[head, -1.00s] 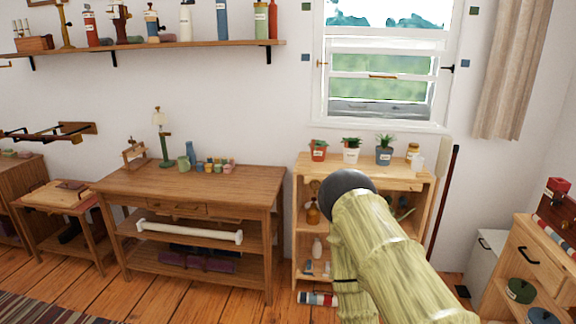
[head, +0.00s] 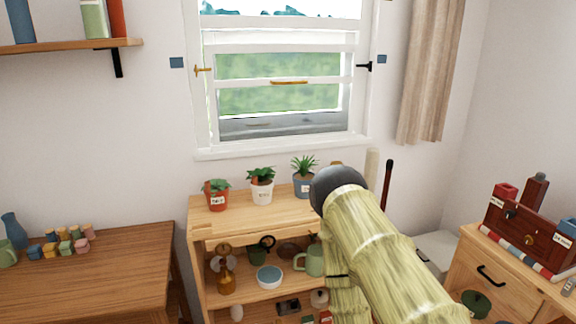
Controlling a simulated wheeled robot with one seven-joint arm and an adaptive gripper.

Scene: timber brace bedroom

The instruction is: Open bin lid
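A white box-shaped thing (head: 440,245), which looks like the bin, stands on the floor between the light wood shelf and the drawer cabinet at right. Its pale top shows and looks shut. My arm's links, yellow-green with a dark rounded joint, cross in front of the shelf and hide the bin's lower left part. The cabinet hides part of its right side. My gripper is not in view.
The light wood shelf (head: 240,218) holds potted plants (head: 262,186) on top and mugs and bowls below. A drawer cabinet (head: 500,262) stands at right with a dark red box on it. A brown desk (head: 100,268) is at left. A dark red pole (head: 387,185) leans behind my arm.

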